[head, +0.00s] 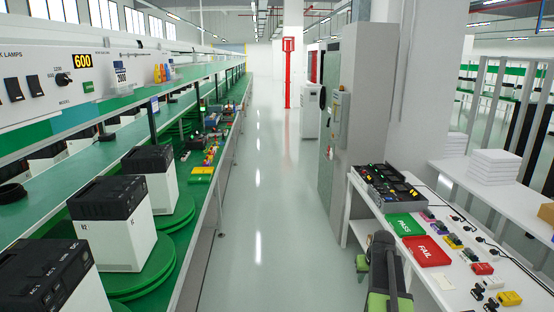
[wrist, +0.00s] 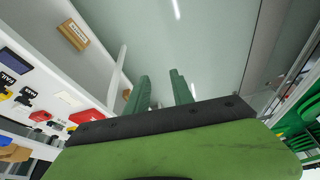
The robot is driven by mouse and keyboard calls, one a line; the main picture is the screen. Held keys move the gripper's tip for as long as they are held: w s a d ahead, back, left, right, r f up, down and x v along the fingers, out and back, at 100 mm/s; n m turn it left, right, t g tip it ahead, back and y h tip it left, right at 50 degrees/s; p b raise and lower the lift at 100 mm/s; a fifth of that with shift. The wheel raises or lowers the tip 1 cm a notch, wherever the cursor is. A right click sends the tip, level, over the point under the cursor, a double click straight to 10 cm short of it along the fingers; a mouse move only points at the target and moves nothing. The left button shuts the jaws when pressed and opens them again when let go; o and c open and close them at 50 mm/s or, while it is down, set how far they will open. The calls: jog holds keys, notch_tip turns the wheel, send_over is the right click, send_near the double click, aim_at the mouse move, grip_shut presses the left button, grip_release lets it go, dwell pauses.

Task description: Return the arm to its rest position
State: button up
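My gripper (wrist: 160,76) shows in the wrist view with two green fingers standing apart. Only pale floor shows between them, so it is open and empty. In the head view my green and grey arm is at the bottom, right of the middle, beside the white table (head: 358,215) on the right. The fingers cannot be made out clearly there. The arm seems to be over the aisle floor, close to the table's left edge; the exact gap cannot be told.
A green PASS tray (head: 404,225), a red FAIL tray (head: 427,251) and a black box (head: 388,186) of parts are on the right table, with several small coloured parts. White and black machines stand on green turntables (head: 150,270) at left. The aisle (head: 262,190) is clear.

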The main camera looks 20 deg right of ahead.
jog(key=w+a+f+n+g+y+b, duration=0.1)
jog(key=w+a+f+n, duration=0.1)
jog(key=a, duration=1.3)
jog(key=w+a+f+n+b, duration=0.1)
jog(key=a+f+n, duration=0.1)
jog(key=a, duration=1.3)
jog(key=s+a+f+g+b, duration=0.1)
jog(key=s+a+g, duration=0.1)
jog(key=s+a, duration=0.8)
jog(key=shift+a+g, duration=0.25)
jog(key=shift+g, duration=0.15)
